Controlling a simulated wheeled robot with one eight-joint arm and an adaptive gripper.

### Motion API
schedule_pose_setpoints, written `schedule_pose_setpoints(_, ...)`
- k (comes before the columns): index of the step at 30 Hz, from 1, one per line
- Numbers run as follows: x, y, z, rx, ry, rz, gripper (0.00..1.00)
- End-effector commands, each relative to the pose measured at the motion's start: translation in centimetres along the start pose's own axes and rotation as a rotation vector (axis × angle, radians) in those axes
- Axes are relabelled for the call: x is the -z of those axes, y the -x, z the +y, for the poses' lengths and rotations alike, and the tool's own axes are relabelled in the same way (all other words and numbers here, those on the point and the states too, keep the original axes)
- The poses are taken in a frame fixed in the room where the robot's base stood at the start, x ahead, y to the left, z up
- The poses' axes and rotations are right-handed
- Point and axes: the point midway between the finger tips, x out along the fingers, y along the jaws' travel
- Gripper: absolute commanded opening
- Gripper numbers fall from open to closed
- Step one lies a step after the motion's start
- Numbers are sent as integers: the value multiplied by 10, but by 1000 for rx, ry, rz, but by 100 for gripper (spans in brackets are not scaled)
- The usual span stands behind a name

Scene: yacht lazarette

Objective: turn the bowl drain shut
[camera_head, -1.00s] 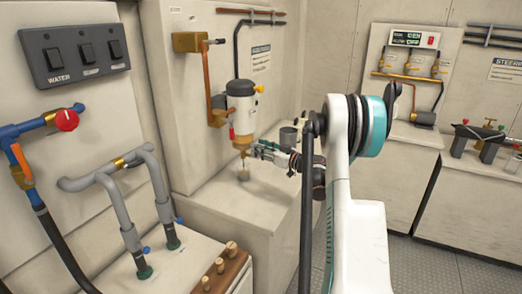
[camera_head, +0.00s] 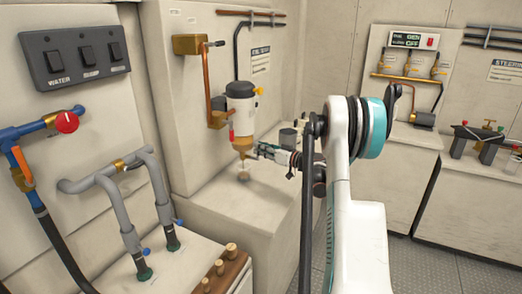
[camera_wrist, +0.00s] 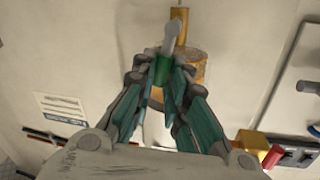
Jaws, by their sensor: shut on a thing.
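The fuel filter (camera_head: 241,108) hangs on the wall panel, with a white body, a dark top and an amber bowl (camera_head: 243,141) at its bottom. The bowl also shows in the wrist view (camera_wrist: 192,70), just behind my fingertips. My gripper (camera_head: 257,151) reaches in from the right, under the bowl. In the wrist view my gripper (camera_wrist: 164,73) is shut on a small green piece with a grey lever (camera_wrist: 172,36) sticking up beyond it, which appears to be the bowl drain. The fingers hide part of it, so I cannot tell its exact angle.
A small clear jar (camera_head: 243,174) stands on the ledge below the bowl. A dark cup (camera_head: 288,137) stands behind my wrist. A copper pipe (camera_head: 210,88) runs left of the filter. The ledge front (camera_head: 235,205) is clear.

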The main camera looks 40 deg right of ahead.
Motion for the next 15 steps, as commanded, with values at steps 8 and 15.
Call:
schedule_pose_setpoints(8, 0, -2, 13, 0, -253, -52, 0)
schedule_pose_setpoints(15, -4, -4, 24, -1, -477, -95, 0)
